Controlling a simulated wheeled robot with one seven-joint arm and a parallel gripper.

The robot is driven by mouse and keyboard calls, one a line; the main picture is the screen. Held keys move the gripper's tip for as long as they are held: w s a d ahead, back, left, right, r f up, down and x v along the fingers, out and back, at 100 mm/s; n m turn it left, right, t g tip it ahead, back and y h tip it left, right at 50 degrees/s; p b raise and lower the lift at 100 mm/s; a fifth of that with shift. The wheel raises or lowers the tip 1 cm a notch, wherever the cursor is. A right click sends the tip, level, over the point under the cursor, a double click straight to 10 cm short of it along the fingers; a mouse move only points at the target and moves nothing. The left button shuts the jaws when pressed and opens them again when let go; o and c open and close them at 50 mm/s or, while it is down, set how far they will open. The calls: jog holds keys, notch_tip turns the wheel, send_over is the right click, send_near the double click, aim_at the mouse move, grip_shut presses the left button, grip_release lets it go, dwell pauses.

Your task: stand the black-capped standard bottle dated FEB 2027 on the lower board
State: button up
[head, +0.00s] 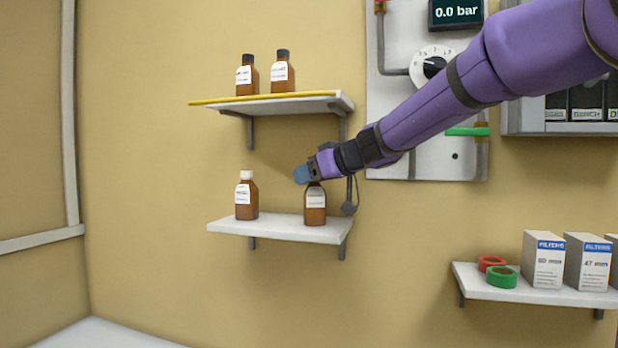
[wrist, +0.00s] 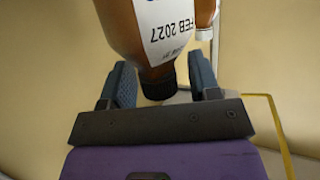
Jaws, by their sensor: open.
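The amber bottle labelled FEB 2027 (wrist: 160,30) has a black cap (wrist: 158,84) and appears inverted in the wrist view. In the head view an amber bottle (head: 315,207) stands upright at the right end of the lower board (head: 280,230), its cap hidden behind my gripper (head: 303,174). My gripper's two blue fingers also show in the wrist view (wrist: 160,72), apart, one on each side of the black cap. Gaps show between fingers and cap, so it is not clamped.
A white-capped amber bottle (head: 246,197) stands left on the lower board. The upper board overhangs my gripper.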

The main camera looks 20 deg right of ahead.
jog(key=s+d+r+m+t+h, duration=0.4)
jog(key=s+d+r+t+h, duration=0.15)
jog(key=s+d, duration=0.5)
jog(key=s+d+f+m+g+h, duration=0.25)
jog(key=s+f+h, duration=0.2)
jog(key=s, duration=0.35)
jog(key=s+a+f+g+y, duration=0.1)
jog(key=s+a+f+g, duration=0.2)
jog(key=s+f, duration=0.5)
jog(key=s+a+f+g+y, duration=0.1)
jog(key=s+a+f+g, duration=0.2)
jog(key=s+f+g, duration=0.3)
jog(key=s+f, duration=0.2)
jog(key=s, duration=0.2)
jog(key=shift+a+f+g+y, duration=0.2)
jog(key=shift+f+g+y, duration=0.1)
jog(key=shift+f, duration=0.05)
